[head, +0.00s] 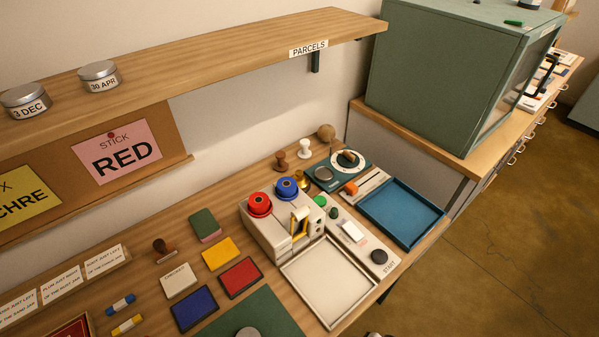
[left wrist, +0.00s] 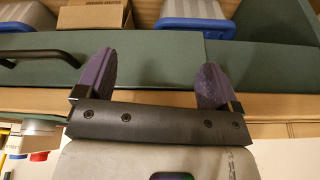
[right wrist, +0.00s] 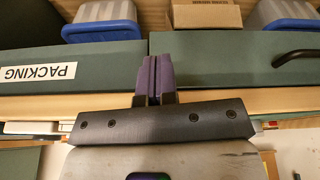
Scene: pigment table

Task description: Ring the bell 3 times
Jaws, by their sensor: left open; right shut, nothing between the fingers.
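A small brass-coloured object (head: 303,181), which looks like the bell, stands on the table behind the blue-topped knob; it is partly hidden, so I cannot be sure of its shape. My left gripper (left wrist: 157,68) shows in the left wrist view with its two purple fingers wide apart and nothing between them. My right gripper (right wrist: 154,75) shows in the right wrist view with its purple fingers together and empty. Both wrist views face a green cabinet front and shelf, and the brass object is in neither. I cannot make out either gripper in the head view.
A beige device with a red knob (head: 260,204) and a blue knob (head: 287,188) stands in front of the brass object. A white tray (head: 331,318), a blue tray (head: 432,208), stamps and colour pads lie around. A wooden shelf (head: 220,48) overhangs the table's back.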

